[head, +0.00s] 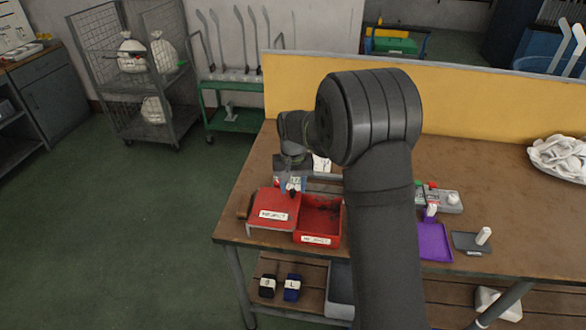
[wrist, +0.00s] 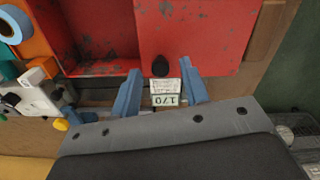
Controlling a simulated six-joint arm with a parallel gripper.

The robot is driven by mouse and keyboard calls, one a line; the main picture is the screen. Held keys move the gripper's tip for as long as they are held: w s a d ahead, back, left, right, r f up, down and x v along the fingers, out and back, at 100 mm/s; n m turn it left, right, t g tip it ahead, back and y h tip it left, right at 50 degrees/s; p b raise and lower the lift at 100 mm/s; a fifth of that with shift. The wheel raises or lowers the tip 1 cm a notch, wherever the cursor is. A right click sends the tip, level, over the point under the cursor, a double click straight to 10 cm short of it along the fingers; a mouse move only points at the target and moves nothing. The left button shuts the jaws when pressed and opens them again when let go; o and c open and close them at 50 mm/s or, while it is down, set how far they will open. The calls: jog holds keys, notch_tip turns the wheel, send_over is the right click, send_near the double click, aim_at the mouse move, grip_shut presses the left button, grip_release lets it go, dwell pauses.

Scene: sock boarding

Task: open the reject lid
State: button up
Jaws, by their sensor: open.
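A flat red lid (head: 264,205) with a white label on its front part lies at the left front of the table. In the wrist view the red lid (wrist: 205,35) fills the upper middle, with a small black knob (wrist: 160,66) at its near edge. My gripper (wrist: 160,70) is open, its two blue fingers on either side of the knob. I cannot tell whether they touch it. In the head view my gripper (head: 291,186) is low over the lid's back edge. An open red bin (head: 319,215), also labelled, stands right beside the lid.
A small card reading 170 (wrist: 165,94) shows between the fingers. A purple tray (head: 434,241) and a dark plate with a white peg (head: 471,243) lie to the right. A yellow panel (head: 480,97) closes the table's back. My arm hides the table's middle.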

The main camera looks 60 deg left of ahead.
notch_tip(320, 180, up, 17)
dwell(0.4)
jog(key=shift+f, duration=0.1)
dwell(0.4)
notch_tip(320, 180, down, 17)
jog(key=shift+f, duration=0.2)
jog(key=shift+d, duration=0.1)
jog(key=shift+r, duration=0.1)
dwell(0.4)
notch_tip(320, 180, up, 16)
dwell(0.7)
jog(key=shift+r, duration=0.15)
